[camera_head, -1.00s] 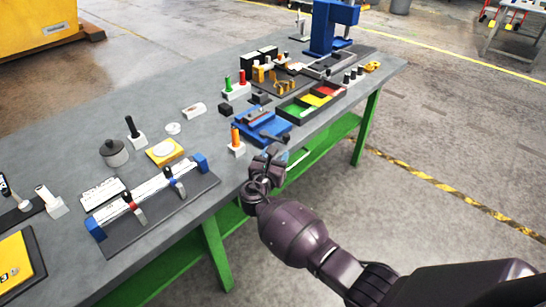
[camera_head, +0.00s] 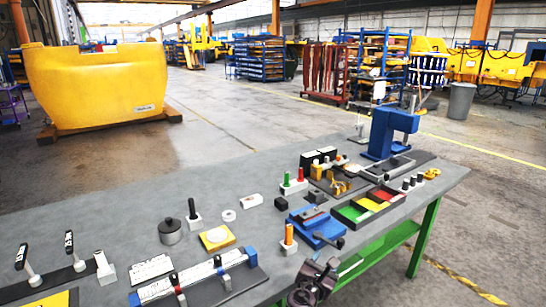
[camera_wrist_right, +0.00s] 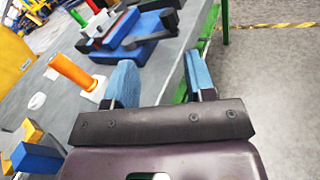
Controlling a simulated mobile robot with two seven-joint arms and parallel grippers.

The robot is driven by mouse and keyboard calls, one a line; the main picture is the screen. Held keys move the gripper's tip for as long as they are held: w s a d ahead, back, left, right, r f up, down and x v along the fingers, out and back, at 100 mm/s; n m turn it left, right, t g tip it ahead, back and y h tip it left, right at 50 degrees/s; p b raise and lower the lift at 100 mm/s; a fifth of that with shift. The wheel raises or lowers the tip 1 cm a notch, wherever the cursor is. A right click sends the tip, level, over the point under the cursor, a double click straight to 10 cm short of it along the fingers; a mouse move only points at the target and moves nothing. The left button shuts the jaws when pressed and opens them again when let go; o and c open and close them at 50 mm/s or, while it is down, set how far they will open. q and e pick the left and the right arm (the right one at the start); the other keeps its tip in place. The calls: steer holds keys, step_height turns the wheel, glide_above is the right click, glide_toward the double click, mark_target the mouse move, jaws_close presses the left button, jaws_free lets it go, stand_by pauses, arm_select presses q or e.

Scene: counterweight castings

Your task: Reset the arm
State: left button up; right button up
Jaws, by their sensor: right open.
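My right gripper (camera_head: 316,277) is at the front edge of the grey table, low in the head view, beside the long measuring fixture and the orange-handled tool. In the right wrist view its two blue-padded fingers (camera_wrist_right: 162,85) are apart, with nothing between them. The orange-handled tool (camera_wrist_right: 78,74) stands in a white block just left of the fingers, apart from them; it also shows in the head view (camera_head: 288,236). The blue vise-like fixture (camera_head: 316,228) is beyond the fingers. My left gripper is in neither view.
The grey table (camera_head: 100,213) holds a long measuring fixture (camera_head: 205,281), a tray with green, yellow and red compartments (camera_head: 367,206), a blue press (camera_head: 390,132) and a dark lidded pot (camera_head: 170,232). A large yellow casting (camera_head: 95,88) stands behind. Floor right of the table is clear.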

steer(key=s+d+f+m+g+y, duration=0.1)
steer(key=s+d+f+m+y, duration=0.2)
steer(key=s+m, duration=0.5)
steer(key=s+d+f+m+g+y, duration=0.1)
steer(key=s+d+f+m+y, duration=0.2)
steer(key=s+m, duration=0.6)
steer(key=s+d+f+m+g+y, duration=0.1)
steer(key=s+d+f+m, duration=0.4)
steer(key=s, duration=1.2)
steer(key=f+m+y, duration=0.1)
steer(key=m, duration=0.3)
steer(key=shift+s+y, duration=0.35)
steer(key=shift+y, duration=0.05)
steer(key=shift+d, duration=0.1)
steer(key=shift+c, duration=0.7)
steer(key=shift+w, duration=0.1)
